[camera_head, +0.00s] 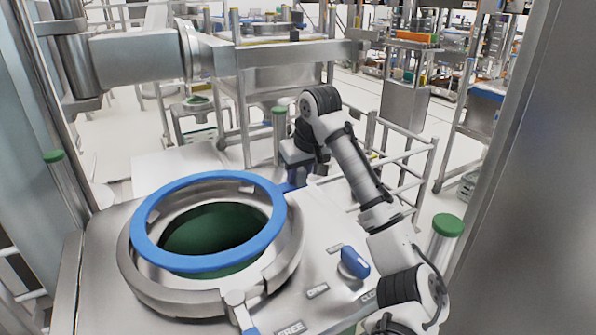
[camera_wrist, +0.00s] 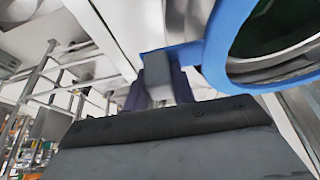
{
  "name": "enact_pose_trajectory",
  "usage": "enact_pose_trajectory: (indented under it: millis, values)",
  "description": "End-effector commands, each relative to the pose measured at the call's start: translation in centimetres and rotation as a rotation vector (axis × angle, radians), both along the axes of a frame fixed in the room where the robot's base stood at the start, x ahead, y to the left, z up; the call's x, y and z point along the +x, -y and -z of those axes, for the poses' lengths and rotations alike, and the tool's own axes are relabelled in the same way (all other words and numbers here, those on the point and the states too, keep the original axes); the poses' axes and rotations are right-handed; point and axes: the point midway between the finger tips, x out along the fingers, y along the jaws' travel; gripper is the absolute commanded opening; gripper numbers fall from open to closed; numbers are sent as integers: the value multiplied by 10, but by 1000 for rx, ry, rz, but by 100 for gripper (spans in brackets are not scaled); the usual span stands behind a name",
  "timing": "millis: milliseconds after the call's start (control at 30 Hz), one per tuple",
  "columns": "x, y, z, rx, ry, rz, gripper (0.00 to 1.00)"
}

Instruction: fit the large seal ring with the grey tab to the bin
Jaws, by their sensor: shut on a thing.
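The large blue seal ring (camera_head: 203,263) is over the round opening of the bin (camera_head: 290,275) in the head view. It looks level and slightly above the metal collar (camera_head: 180,298), shifted towards the back left; whether it touches the collar anywhere I cannot tell. The green inside of the bin shows through it. My gripper (camera_head: 293,184) is at the ring's back right side. In the wrist view, my gripper (camera_wrist: 160,88) is shut on the grey tab (camera_wrist: 157,72), and the blue ring (camera_wrist: 222,45) extends to the right from it.
A latch (camera_head: 236,298) sits at the collar's front. A blue knob (camera_head: 354,262) stands on the bin's top plate to the right. Green-capped posts (camera_head: 448,226) stand around the bin, and a thick metal arm (camera_head: 140,58) hangs at the upper left.

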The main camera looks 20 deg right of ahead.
Motion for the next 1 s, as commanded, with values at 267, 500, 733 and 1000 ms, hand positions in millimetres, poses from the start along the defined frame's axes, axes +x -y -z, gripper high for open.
enact_pose_trajectory:
  millis: [267,500,733,1000]
  values:
    - [0,0,25,0,0,0,0]
    - [0,0,44,-1,0,0,0]
    - [0,0,61,0,1,1,0]
    - [0,0,53,1,0,0,0]
